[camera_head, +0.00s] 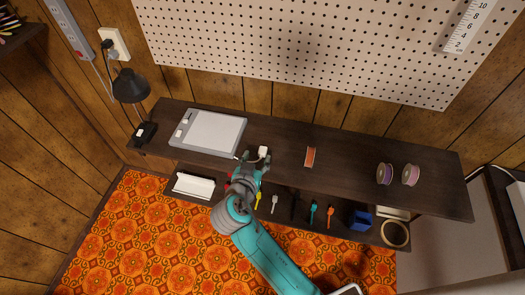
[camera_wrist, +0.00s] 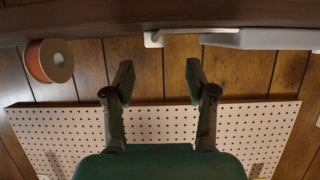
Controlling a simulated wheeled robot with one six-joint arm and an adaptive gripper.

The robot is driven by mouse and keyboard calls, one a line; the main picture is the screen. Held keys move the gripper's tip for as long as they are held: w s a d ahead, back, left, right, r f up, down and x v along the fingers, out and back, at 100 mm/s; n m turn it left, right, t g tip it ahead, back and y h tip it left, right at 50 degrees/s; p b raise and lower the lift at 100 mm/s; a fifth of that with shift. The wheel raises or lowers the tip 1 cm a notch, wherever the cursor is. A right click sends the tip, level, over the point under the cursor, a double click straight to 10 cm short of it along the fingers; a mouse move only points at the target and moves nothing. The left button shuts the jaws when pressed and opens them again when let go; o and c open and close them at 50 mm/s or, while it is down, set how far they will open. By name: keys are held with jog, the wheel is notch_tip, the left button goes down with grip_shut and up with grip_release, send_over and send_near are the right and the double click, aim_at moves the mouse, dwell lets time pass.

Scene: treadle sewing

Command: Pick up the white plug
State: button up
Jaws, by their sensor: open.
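The white plug (camera_head: 263,151) lies on the dark shelf top, to the right of the grey tablet (camera_head: 213,132), with a white cord running left from it. In the wrist view the plug (camera_wrist: 151,40) shows at the top against the dark shelf edge, its cord leading toward the tablet (camera_wrist: 265,40). My gripper (camera_head: 257,160) is at the shelf's front edge, close to the plug. In the wrist view my gripper (camera_wrist: 157,78) has its two fingers wide apart with nothing between them. The plug appears beyond the fingertips, and I see no contact.
An orange spool (camera_head: 310,157) stands right of the plug; it also shows in the wrist view (camera_wrist: 49,61). Two purplish spools (camera_head: 397,174) are farther right. A black lamp (camera_head: 131,88) stands left. Small coloured tools (camera_head: 314,211) lie on the lower shelf. A pegboard (camera_head: 310,45) hangs behind.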

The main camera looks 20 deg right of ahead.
aim_at(262, 151)
jog(key=shift+s+f+x, duration=0.1)
jog(key=shift+x, duration=1.3)
jog(key=shift+s+f+x, duration=0.15)
jog(key=shift+x, duration=1.3)
jog(key=shift+d, duration=0.15)
grip_shut()
